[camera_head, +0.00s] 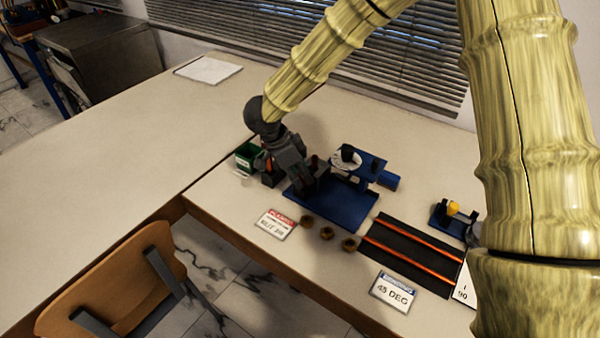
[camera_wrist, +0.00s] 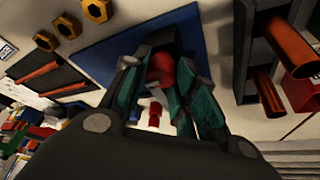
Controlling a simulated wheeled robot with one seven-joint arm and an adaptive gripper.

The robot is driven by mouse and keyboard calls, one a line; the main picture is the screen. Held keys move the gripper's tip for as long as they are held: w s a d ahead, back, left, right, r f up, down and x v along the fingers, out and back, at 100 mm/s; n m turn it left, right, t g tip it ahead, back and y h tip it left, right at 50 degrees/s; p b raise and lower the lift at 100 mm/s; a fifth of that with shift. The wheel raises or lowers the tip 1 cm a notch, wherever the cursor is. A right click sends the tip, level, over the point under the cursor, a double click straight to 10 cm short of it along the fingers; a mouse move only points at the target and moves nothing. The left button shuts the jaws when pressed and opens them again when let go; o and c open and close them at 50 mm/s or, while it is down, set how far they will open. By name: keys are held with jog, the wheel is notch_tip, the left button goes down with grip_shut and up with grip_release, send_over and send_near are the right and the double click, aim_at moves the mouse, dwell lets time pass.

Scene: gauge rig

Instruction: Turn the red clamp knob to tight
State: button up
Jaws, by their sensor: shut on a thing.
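The red clamp knob (camera_wrist: 160,68) shows between my gripper's fingers in the wrist view, over a blue base plate (camera_wrist: 100,55). My gripper (camera_wrist: 165,80) has its dark teal fingers closed around the knob, one on each side. In the head view my gripper (camera_head: 308,180) reaches down at the left part of the blue base plate (camera_head: 345,210). The knob is hidden there behind the gripper. The knob's turn angle cannot be read. A smaller red piece (camera_wrist: 154,114) shows nearer the wrist camera; what it belongs to is unclear.
A white dial (camera_head: 343,165) and a blue cylinder (camera_head: 391,182) stand right of my gripper. A green bin (camera_head: 246,153) is close on its left. Brass hex nuts (camera_head: 327,233), a red-headed sign (camera_head: 276,225) and a 45 DEG sign (camera_head: 393,291) lie in front. The left table is mostly clear.

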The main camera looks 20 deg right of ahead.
jog(key=shift+w+r+m+p, duration=0.15)
jog(key=shift+r+m+p, duration=0.15)
jog(key=shift+m+p, duration=0.35)
jog(key=o, duration=1)
jog(key=shift+f, duration=0.1)
jog(key=v, duration=1.2)
jog(key=shift+w, duration=0.15)
